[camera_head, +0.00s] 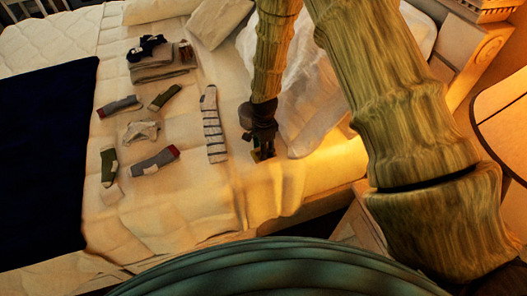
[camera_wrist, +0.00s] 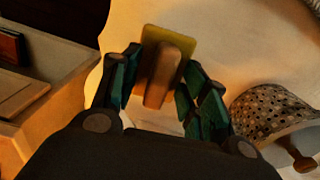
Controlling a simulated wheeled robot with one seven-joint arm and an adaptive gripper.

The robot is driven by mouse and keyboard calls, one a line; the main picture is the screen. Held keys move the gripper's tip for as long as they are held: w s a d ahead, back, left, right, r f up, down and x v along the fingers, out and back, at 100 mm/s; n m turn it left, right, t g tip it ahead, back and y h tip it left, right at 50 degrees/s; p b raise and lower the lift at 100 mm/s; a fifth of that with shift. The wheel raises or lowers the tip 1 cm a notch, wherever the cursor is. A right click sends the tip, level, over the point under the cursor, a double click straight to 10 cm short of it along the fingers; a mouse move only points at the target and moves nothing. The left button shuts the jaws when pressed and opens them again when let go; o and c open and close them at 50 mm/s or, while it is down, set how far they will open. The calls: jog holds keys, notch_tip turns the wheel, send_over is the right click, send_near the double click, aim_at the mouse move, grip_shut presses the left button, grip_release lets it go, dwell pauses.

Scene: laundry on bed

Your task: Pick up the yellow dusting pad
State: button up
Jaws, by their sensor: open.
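The yellow dusting pad (camera_wrist: 181,43) lies on the bed in the wrist view, a flat yellow square with a tan wooden handle (camera_wrist: 163,75) on top. My gripper (camera_wrist: 155,88) is open, with one finger on each side of the handle. I cannot tell whether the fingers touch it. In the head view my gripper (camera_head: 262,152) points down at the bed near its right side, beside a striped sock (camera_head: 212,125). The pad is mostly hidden behind the gripper there.
Several socks, a crumpled pale cloth (camera_head: 141,131) and a folded grey stack (camera_head: 160,64) lie left of my gripper. A dark blue cover (camera_head: 42,165) is at far left. A speckled round object (camera_wrist: 268,112) is close to the right finger in the wrist view. A nightstand (camera_wrist: 55,95) stands left.

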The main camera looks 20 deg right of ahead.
grip_shut()
jog(key=shift+r, duration=0.15)
jog(key=shift+r+b, duration=0.35)
jog(key=shift+r, duration=0.2)
jog(key=shift+r+b, duration=0.3)
jog(key=shift+r, duration=0.6)
jog(key=s+a+r+b, duration=0.1)
jog(key=s+a, duration=0.2)
jog(key=s, duration=0.4)
jog(key=s+a+b, duration=0.2)
jog(key=s, duration=0.6)
jog(key=shift+a+r, duration=0.4)
